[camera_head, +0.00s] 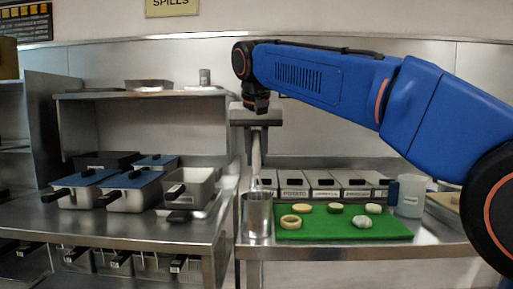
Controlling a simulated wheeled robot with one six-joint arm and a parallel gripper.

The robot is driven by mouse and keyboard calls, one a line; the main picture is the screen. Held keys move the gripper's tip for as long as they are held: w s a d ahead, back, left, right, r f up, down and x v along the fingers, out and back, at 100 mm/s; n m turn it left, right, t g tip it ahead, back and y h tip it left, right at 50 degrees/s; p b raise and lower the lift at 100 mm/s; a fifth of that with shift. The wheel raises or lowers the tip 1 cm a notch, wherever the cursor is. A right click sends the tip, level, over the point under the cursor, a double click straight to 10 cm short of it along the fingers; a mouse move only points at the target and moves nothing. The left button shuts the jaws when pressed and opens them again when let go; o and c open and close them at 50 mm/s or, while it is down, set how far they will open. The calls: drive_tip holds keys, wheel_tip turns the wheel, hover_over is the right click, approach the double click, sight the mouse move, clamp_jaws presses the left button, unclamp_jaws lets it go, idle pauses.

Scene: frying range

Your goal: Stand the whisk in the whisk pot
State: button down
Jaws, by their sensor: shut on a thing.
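My gripper (257,127) points down and is shut on the whisk (256,155) near the top of its pale handle. The whisk hangs roughly upright, with its wire end downward. The metal whisk pot (258,216) stands upright on the right counter, directly below the whisk in the picture. The whisk's lower end meets the pot's rim in view. I cannot tell how far the wires reach inside, as the pot wall hides that part.
Right of the pot, a green board (335,230) holds several food pieces. Labelled metal bins (325,184) line the back.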

sight(256, 169)
drive_tip(key=shift+f, duration=2.15)
drive_tip(key=c, duration=1.5)
unclamp_jaws()
drive_tip(key=shift+o, duration=0.2)
